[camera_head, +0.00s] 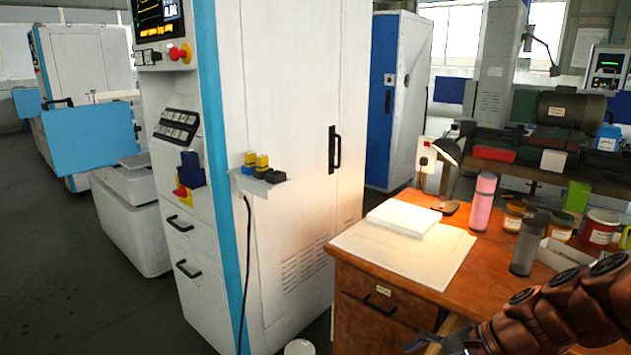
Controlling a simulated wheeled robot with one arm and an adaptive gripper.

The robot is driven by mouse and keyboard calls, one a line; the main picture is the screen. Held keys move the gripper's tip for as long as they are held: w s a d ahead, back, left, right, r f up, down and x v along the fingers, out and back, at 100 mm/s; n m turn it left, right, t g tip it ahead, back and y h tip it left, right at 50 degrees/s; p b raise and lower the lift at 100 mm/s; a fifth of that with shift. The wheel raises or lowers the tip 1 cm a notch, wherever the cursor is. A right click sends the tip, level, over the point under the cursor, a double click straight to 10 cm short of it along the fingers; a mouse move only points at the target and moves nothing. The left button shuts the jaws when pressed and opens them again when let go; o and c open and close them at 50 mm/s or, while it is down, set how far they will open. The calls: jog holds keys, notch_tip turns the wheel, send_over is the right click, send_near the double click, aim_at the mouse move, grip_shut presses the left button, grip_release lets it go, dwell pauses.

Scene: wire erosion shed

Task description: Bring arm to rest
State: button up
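My arm (560,312) shows at the lower right, with copper-brown links and dark round joint caps. It reaches in from the right edge, in front of the wooden desk (395,262). My gripper (428,341) is at the bottom edge, low in front of the desk's drawer side. Only a small grey part of it shows and the rest is cut off by the frame. I cannot see both fingers, nor whether it holds anything.
On the desk are a lamp (447,152), a pink bottle (482,202), a dark grey bottle (526,245), several jars and a white paper stack (403,219). A white machine cabinet (290,120) stands left of the desk. The floor (60,260) at far left is clear.

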jog(key=s+a+r+n+g+h+p, duration=0.3)
jog(key=s+a+r+n+p, duration=0.3)
jog(key=s, duration=0.4)
jog(key=s+d+r+n+g+h+p, duration=0.1)
jog(key=s+d+r+n+h+p, duration=0.3)
jog(key=s+r+n+p, duration=0.3)
jog(key=s+r+h, duration=0.1)
jog(key=s, duration=0.2)
jog(key=shift+d+n, duration=0.3)
jog(key=shift+n, duration=0.1)
jog(key=shift+s+d+r, duration=0.15)
jog(key=shift+s+d, duration=0.1)
jog(key=shift+s, duration=0.05)
jog(key=shift+c, duration=0.4)
